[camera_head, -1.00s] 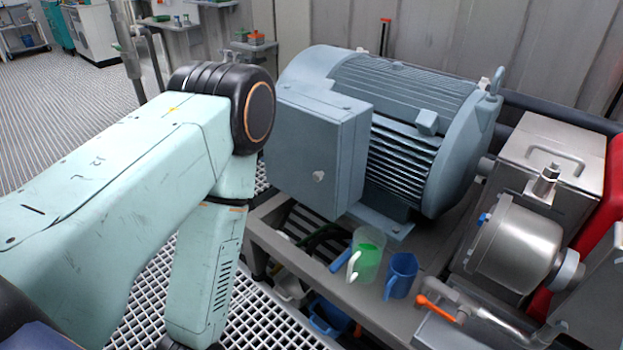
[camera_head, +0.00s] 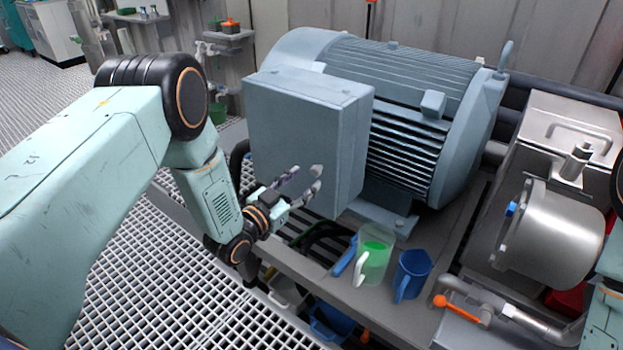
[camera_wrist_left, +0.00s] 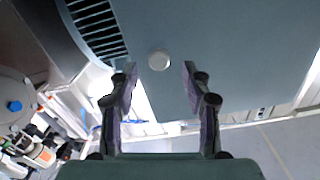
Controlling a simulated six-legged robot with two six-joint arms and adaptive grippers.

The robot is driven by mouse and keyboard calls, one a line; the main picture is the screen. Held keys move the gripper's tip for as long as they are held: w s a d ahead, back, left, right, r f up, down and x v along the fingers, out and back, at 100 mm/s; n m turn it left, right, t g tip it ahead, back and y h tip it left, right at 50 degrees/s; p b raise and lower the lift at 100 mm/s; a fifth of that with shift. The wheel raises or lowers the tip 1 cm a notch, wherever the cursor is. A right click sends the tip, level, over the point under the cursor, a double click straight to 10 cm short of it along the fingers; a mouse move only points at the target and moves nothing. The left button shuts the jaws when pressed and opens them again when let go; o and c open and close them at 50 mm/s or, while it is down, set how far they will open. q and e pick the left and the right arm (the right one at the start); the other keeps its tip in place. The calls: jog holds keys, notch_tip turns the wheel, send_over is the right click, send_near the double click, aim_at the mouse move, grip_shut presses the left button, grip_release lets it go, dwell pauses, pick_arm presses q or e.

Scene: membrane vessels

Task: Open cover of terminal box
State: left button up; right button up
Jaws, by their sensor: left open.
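The terminal box (camera_head: 295,140) is a grey-blue box on the side of the large motor (camera_head: 410,110), and its cover is shut. My left gripper (camera_head: 317,178) is open in front of the lower part of the cover's face. In the left wrist view, the cover (camera_wrist_left: 225,50) fills the upper part. A round pale knob (camera_wrist_left: 159,61) on it lies just beyond and between the two open fingertips (camera_wrist_left: 158,72). The fingers appear apart from the knob, with nothing between them.
A clear jug with green contents (camera_head: 374,258) and a blue jug (camera_head: 412,274) stand on the bench below the motor. A steel vessel (camera_head: 550,235) and an orange-handled valve (camera_head: 458,309) are at the right. Grating floor (camera_head: 150,290) lies at the left.

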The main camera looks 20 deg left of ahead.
aim_at(314, 174)
pick_arm(q)
jog(key=shift+b+x, duration=0.55)
jog(key=shift+x, duration=1.4)
jog(key=shift+s+d, duration=0.1)
jog(key=shift+d, duration=0.05)
jog(key=shift+c, duration=0.3)
grip_shut()
